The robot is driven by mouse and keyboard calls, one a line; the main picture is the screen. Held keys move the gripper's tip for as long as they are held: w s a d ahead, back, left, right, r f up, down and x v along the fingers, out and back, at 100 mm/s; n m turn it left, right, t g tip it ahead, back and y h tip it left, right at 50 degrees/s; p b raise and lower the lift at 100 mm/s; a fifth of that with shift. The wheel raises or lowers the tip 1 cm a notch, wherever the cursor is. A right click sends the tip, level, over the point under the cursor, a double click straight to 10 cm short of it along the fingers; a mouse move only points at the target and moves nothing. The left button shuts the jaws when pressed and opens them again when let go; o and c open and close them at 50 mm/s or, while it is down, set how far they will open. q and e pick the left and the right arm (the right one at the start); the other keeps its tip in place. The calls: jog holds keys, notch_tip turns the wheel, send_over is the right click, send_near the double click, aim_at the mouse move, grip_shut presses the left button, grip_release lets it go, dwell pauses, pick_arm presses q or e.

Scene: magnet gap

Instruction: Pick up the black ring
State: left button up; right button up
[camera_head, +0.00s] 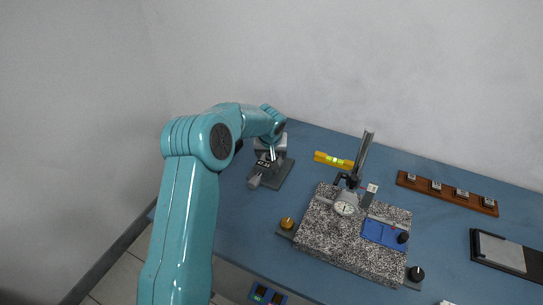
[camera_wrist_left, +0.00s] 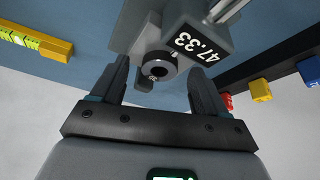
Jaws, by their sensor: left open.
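The black ring (camera_wrist_left: 157,66) shows in the left wrist view as a dark ring with a lighter centre, against a grey measuring device (camera_wrist_left: 205,35) whose display reads 47.33. I cannot tell whether the ring rests on the device or is fitted around a part of it. My left gripper (camera_wrist_left: 158,74) is open, one finger on either side of the ring in this view, with nothing held. In the head view my left gripper (camera_head: 271,153) is over the grey device (camera_head: 257,182) at the back left of the blue table, and the ring cannot be made out. My right gripper is not in view.
A yellow level (camera_head: 333,160) lies right of the device. A granite plate (camera_head: 325,240) carries a dial gauge (camera_head: 346,205) and a blue plate (camera_head: 382,233). A brass knob (camera_head: 287,223) stands left of it. A brown rack (camera_head: 447,193) lies at the back right.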

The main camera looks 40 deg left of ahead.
pick_arm(q)
jog(key=shift+w+a+f, duration=0.1)
jog(key=shift+f, duration=0.05)
jog(key=c, duration=1.3)
